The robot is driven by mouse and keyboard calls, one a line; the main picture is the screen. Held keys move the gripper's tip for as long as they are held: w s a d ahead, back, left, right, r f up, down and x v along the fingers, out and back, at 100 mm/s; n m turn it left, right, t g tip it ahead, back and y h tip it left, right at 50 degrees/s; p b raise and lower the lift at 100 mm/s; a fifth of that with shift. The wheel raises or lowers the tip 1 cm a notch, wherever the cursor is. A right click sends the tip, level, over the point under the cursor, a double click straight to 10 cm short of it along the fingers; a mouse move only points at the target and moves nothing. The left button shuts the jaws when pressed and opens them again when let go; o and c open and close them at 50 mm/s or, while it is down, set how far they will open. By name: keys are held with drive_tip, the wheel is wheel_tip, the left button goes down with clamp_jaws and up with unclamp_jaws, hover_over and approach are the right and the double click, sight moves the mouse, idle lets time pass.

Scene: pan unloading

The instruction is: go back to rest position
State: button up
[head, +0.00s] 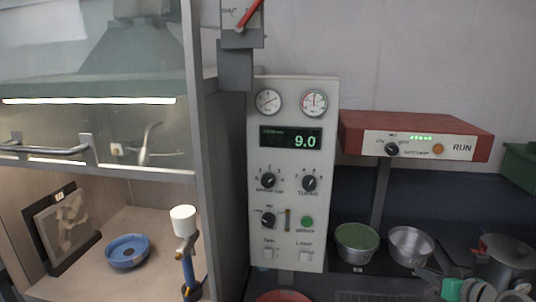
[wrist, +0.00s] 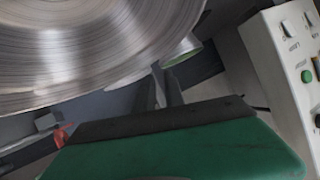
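My gripper (head: 458,289) shows at the bottom right of the head view, its green parts low in front of the bench and close to the metal pot (head: 506,262). In the wrist view a green finger with a dark edge (wrist: 165,140) fills the bottom; I cannot make out the gap between the fingers. A large brushed-metal round surface (wrist: 80,45) fills the upper left of the wrist view, very near the camera; I cannot tell whether it touches my gripper. A pan with a green inside (head: 357,238) and a bare metal pan (head: 410,245) stand under the red-topped unit.
The white control panel (head: 291,180) reads 9.0. The red unit (head: 415,137) marked RUN overhangs the pans. At left, a fume hood holds a blue ring-shaped dish (head: 127,251) and a blue stand with a white cup (head: 184,222). A red round thing (head: 283,296) shows at the bottom edge.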

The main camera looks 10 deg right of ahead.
drive_tip(key=a+n+g, duration=0.2)
drive_tip(key=a+g, duration=0.4)
drive_tip(key=a, duration=1.5)
drive_tip(key=s+a+g+h, duration=0.1)
drive_tip(key=s+a+g, duration=0.2)
drive_tip(key=s+a, duration=1)
drive_tip(key=shift+s+f+m+h, duration=0.25)
drive_tip(key=shift+s+m+h, duration=0.05)
drive_tip(key=shift+s, duration=0.6)
drive_tip(key=shift+a, duration=0.1)
